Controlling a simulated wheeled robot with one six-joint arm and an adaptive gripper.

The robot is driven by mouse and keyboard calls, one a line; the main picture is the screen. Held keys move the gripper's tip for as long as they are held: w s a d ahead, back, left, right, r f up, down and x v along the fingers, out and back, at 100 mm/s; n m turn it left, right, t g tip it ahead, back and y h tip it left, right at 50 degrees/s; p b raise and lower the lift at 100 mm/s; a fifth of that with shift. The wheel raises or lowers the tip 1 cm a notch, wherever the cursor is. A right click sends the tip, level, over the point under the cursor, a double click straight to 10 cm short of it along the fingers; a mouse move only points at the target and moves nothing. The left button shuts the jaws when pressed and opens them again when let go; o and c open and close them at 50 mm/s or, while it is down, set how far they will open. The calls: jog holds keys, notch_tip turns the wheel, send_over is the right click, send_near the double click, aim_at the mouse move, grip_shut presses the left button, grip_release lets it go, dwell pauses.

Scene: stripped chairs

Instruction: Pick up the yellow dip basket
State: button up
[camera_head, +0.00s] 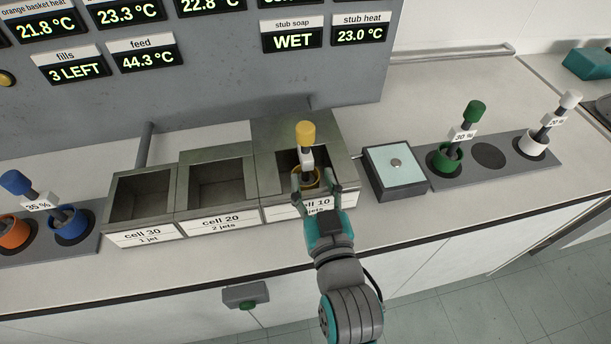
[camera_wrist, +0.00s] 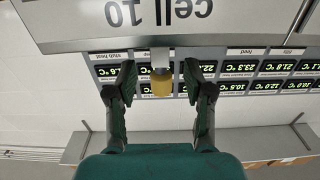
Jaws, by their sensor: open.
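The yellow dip basket (camera_head: 305,134) stands upright in the cell labelled "cell 10" (camera_head: 337,165), its yellow knob and pale tag above the rim and its yellow cup (camera_head: 306,179) partly hidden. My gripper (camera_head: 317,185) is open at the front of this cell, with its fingers reaching toward the basket from below its knob. In the upside-down wrist view, the yellow knob (camera_wrist: 161,86) shows between the two open fingers (camera_wrist: 160,73), apart from both. I cannot tell whether a finger touches the cell front.
Cells 20 (camera_head: 220,186) and 30 (camera_head: 143,197) stand open and look empty to the left. Blue (camera_head: 70,222) and orange (camera_head: 15,230) baskets are far left. A pale-topped box (camera_head: 395,170), a green basket (camera_head: 447,157) and a white basket (camera_head: 533,143) are right. A grey display panel (camera_head: 200,80) rises behind.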

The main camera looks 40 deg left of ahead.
aim_at(308, 165)
jog(key=shift+x, duration=3.6)
jog(key=shift+r, duration=0.1)
jog(key=shift+c, duration=0.2)
grip_shut()
